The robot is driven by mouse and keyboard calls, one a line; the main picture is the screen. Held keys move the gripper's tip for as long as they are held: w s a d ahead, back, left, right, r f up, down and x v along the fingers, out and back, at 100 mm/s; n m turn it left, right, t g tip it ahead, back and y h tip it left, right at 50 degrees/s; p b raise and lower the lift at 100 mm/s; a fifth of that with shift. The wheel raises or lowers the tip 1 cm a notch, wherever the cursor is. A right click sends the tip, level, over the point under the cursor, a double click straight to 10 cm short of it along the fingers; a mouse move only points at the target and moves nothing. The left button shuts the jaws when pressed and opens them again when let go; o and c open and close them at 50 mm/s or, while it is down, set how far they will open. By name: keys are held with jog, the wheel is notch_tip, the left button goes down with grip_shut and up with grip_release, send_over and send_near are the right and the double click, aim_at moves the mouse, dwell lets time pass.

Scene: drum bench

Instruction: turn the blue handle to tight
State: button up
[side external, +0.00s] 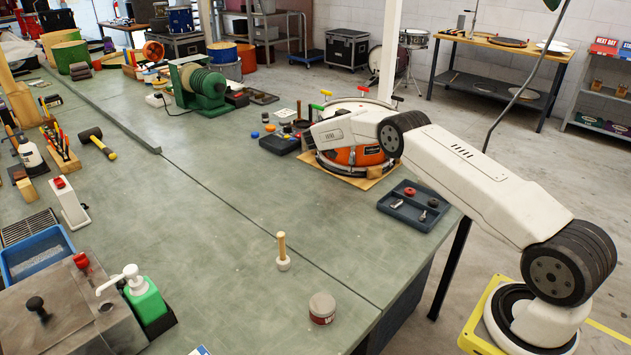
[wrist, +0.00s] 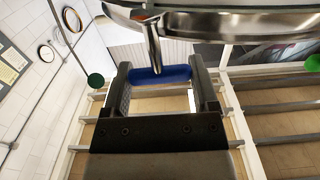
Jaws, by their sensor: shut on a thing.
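The blue handle (wrist: 172,75) is a rounded bar on a metal rod (wrist: 153,45) below the shiny drum rim (wrist: 240,22) in the wrist view. My gripper (wrist: 160,80) has one black finger at each end of the bar and is shut on it. The bar lies crosswise between the fingers. In the side view the orange drum (side external: 350,157) sits on a wooden board, with my white wrist over its left part. The blue handle and my fingertips are hidden there.
Other handles stand around the drum: a yellow one (side external: 326,92) and a red one (side external: 363,88). A dark tray (side external: 388,203) with small parts lies right of the drum. A black box (side external: 280,145) lies left of it. The bench in front is mostly clear.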

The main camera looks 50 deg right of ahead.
jog(key=shift+d+r+m+g, duration=0.15)
jog(key=shift+m+g, duration=0.25)
jog(key=shift+g, duration=0.2)
jog(key=o, duration=1.1)
jog(key=shift+a, duration=0.2)
jog(key=shift+w+a, duration=0.2)
jog(key=shift+a, duration=3.55)
